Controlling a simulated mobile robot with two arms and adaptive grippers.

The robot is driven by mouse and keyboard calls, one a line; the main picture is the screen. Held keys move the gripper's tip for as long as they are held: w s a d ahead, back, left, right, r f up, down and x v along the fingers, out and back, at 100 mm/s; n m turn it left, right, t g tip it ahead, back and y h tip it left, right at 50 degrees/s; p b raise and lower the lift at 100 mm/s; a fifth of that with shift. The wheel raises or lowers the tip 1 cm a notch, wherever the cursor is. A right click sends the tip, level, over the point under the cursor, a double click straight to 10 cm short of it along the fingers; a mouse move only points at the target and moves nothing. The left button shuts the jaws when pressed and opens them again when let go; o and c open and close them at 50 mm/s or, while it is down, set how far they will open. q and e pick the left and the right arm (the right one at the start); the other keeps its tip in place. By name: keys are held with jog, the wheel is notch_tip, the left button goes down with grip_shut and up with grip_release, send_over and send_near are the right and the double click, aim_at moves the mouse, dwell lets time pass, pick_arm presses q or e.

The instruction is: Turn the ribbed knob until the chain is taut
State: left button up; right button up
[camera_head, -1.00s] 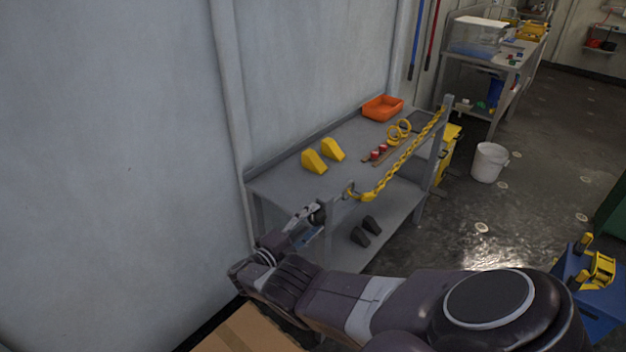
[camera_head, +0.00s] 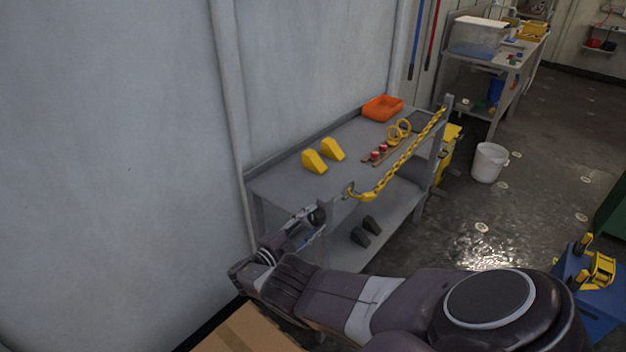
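The yellow chain (camera_head: 408,153) runs along the front of the grey bench, from a post (camera_head: 447,104) at its far right corner to the near corner. It sags slightly, lowest near its near end (camera_head: 362,196). A small dark round part, apparently the ribbed knob (camera_head: 318,215), sits below that near corner; its ribs are too small to make out. My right gripper (camera_head: 312,224) is at this knob, its fingers close beside or around it. Whether they press on it I cannot tell. My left gripper is not in view.
On the bench (camera_head: 280,185) are two yellow wedges (camera_head: 315,161), red-topped pieces on a brown strip, yellow rings (camera_head: 399,131) and an orange tray (camera_head: 382,108). Dark blocks (camera_head: 366,231) lie on the lower shelf. A white bucket (camera_head: 488,162) stands on open floor to the right.

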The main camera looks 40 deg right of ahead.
grip_shut()
jog(key=m, duration=1.5)
jog(key=shift+b, duration=0.3)
